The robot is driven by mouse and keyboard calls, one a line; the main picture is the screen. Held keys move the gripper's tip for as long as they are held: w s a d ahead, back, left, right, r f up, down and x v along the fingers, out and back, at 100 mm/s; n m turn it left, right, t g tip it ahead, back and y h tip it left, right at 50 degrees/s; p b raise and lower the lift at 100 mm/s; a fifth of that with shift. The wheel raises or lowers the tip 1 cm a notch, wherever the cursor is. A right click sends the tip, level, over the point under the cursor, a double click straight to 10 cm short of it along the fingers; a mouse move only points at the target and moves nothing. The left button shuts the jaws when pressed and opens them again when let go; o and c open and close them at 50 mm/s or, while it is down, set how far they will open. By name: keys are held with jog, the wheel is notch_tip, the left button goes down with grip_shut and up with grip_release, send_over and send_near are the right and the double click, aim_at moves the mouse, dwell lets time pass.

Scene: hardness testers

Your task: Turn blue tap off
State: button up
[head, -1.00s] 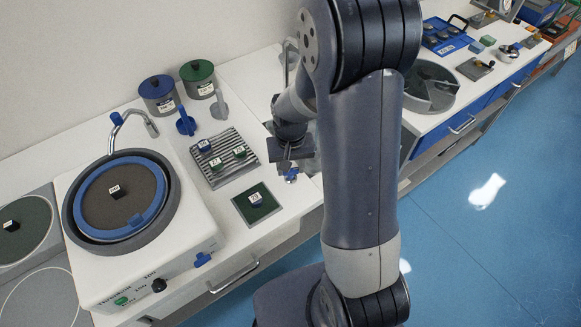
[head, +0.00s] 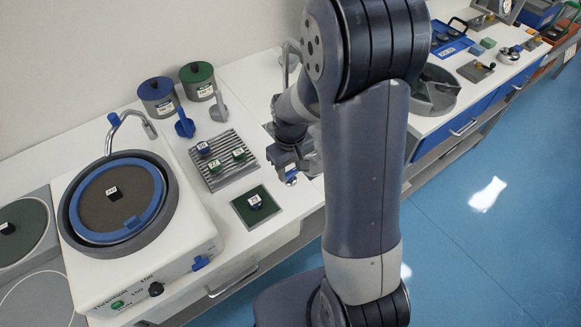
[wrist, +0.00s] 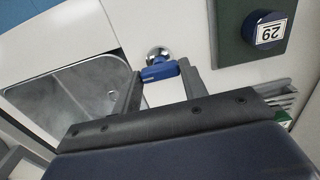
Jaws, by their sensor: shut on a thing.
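In the wrist view a small blue tap handle (wrist: 158,72) sits on a round chrome base (wrist: 157,55) on the white bench top, beside the sink. My gripper (wrist: 158,78) has one finger at each end of the handle and is shut on it. In the head view my gripper (head: 289,160) is low at the bench's front edge, right of the grooved rack; it hides most of the tap there, and a bit of chrome (head: 291,181) shows below it.
A grey sink basin (wrist: 70,100) lies left of the tap in the wrist view. A green pad (head: 240,212) with a blue-topped, labelled piece (head: 255,201) is close by. The grooved rack (head: 215,178) and the grinder (head: 185,235) stand to the left.

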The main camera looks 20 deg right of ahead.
aim_at(290, 172)
jog(key=o, duration=1)
notch_tip(290, 172, up, 11)
jog(key=shift+f, duration=0.1)
dwell(0.3)
notch_tip(290, 172, down, 11)
jog(key=shift+r, duration=0.2)
jog(key=shift+f, duration=0.1)
dwell(0.4)
